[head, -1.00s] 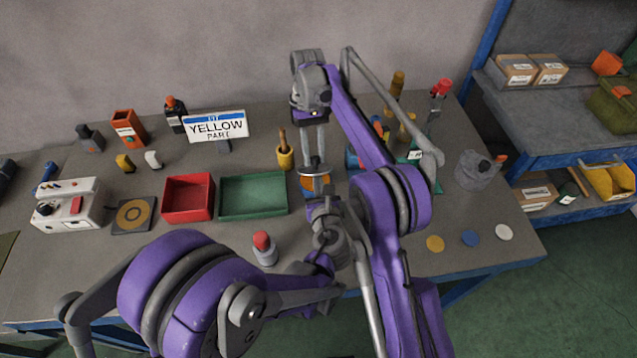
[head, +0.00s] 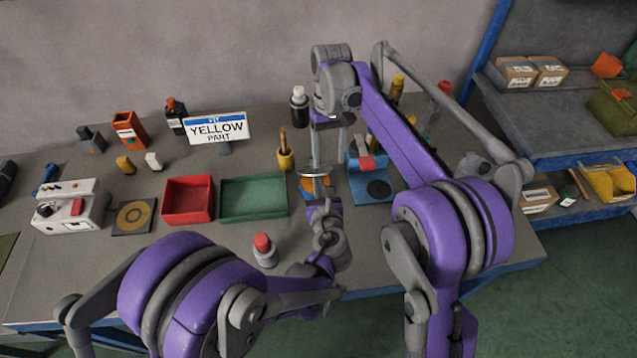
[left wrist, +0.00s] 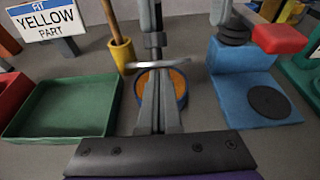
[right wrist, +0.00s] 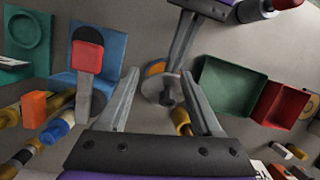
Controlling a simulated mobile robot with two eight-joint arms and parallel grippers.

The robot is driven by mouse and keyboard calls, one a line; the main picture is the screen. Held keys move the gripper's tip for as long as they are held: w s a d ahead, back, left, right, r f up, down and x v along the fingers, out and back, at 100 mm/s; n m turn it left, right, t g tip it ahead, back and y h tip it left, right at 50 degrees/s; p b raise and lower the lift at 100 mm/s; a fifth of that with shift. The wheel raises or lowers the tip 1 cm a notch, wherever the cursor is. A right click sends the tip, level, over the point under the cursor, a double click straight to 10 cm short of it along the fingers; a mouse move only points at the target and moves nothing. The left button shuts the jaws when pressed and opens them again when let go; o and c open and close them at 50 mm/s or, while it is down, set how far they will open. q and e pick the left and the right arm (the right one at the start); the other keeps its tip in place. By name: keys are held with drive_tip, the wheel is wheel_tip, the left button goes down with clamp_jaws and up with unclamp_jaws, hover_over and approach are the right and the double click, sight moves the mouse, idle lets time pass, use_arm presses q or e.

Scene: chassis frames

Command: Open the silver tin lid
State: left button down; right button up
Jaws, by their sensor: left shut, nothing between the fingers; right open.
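The silver tin lid (head: 313,173) is a thin grey disc, seen nearly edge-on in the left wrist view (left wrist: 172,65). An orange round face with a blue rim (left wrist: 174,88) shows just below it; whether the lid touches it I cannot tell. In the right wrist view the disc (right wrist: 153,88) shows face-on with a dark knob. My right gripper (right wrist: 160,77) is open, reaching down from behind, with its fingers spread either side of the lid area. My left gripper (left wrist: 158,92) is shut and empty, in front of the orange face; its fingertips partly hide it.
A green tray (head: 253,197) and a red tray (head: 188,200) lie to the left. A yellow pot (head: 285,161) stands close behind left. A blue stand (head: 376,188) is close on the right. A red-capped piece (head: 263,250) stands in front.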

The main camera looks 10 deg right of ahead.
drive_tip(key=s+d+r+m+t, duration=0.1)
drive_tip(key=s+d+t, duration=0.4)
drive_tip(key=s, duration=0.8)
use_arm(q)
drive_tip(key=shift+w, duration=0.1)
use_arm(e)
drive_tip(key=s+d+f+t, duration=0.1)
drive_tip(key=s+f+t, duration=0.1)
drive_tip(key=s, duration=0.3)
drive_tip(key=s+d+f+m+t, duration=0.1)
drive_tip(key=s+f, duration=0.3)
drive_tip(key=s, duration=0.2)
drive_tip(key=shift+d+t, duration=0.4)
